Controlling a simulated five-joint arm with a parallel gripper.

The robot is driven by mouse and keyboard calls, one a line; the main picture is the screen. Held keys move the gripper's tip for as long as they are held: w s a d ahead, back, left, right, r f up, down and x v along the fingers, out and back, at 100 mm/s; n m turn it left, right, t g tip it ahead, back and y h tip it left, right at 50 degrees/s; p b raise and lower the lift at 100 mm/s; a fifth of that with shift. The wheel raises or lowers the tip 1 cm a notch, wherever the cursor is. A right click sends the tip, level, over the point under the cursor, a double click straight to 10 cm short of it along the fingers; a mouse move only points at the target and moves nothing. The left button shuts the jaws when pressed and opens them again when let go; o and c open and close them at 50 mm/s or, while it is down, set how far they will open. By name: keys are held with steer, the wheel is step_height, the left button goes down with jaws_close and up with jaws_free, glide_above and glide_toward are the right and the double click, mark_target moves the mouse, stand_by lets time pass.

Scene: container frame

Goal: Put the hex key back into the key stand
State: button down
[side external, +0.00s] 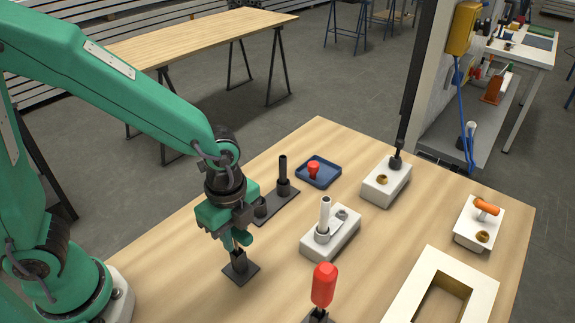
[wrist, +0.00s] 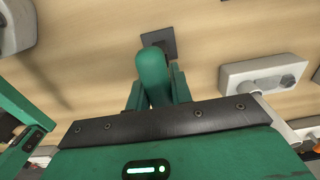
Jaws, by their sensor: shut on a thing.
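My gripper (side external: 236,238) is shut on a green rounded handle, which I take to be the hex key's (side external: 243,239). The handle also shows in the wrist view (wrist: 154,78), between my fingers. Directly below it is a small black stand with a square base (side external: 240,274), apparently the key stand; its base also shows in the wrist view (wrist: 171,45). The handle's lower end is close above or at the stand's dark post. The key's shaft is hidden, so I cannot tell how far it is inside the post.
A white block with an upright light cylinder (side external: 330,245) stands to the right. A red-handled tool (side external: 323,285) stands upright at the front. Behind are a black holder (side external: 285,203), a blue tray (side external: 331,178) and another white block (side external: 376,194). A cream frame (side external: 483,290) lies front right.

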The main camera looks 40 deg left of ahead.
steer(key=shift+f, duration=0.55)
stand_by(0.8)
steer(key=c, duration=1.2)
jaws_free()
steer(key=shift+o, duration=0.2)
steer(key=shift+r, duration=0.15)
steer(key=shift+r, duration=3.75)
steer(key=shift+r, duration=0.1)
step_height(320, 180, up, 6)
steer(key=shift+f, duration=0.1)
steer(key=shift+a, duration=0.1)
